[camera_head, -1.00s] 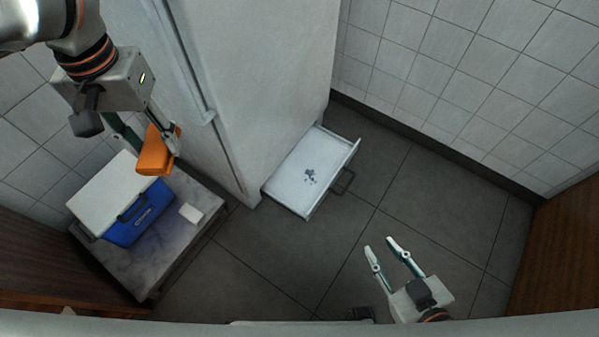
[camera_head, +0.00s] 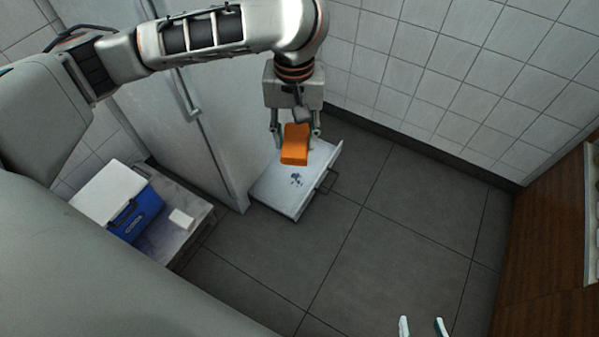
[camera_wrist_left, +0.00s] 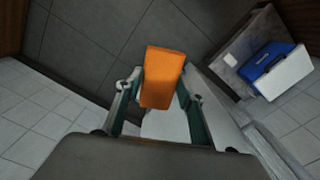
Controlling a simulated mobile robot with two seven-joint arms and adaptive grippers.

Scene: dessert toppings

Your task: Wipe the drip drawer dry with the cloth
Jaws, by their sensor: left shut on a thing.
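The orange cloth (camera_head: 295,146) is a folded block held between the fingers of my left gripper (camera_head: 294,138), which is shut on it. It also shows in the left wrist view (camera_wrist_left: 162,76). In the head view they appear over the back part of the pulled-out white drip drawer (camera_head: 281,205); I cannot tell whether the cloth touches it. Dark wet spots (camera_head: 296,180) lie on the drawer floor, just in front of the cloth in the picture. My right gripper (camera_head: 423,325) shows only its fingertips at the bottom edge, apart and empty.
A tall white fridge (camera_head: 150,110) stands above and left of the drawer. A blue and white cool box (camera_head: 140,215) and a small white block (camera_head: 181,219) rest on a low grey stand at left. The dark tiled floor (camera_head: 330,275) before the drawer is clear.

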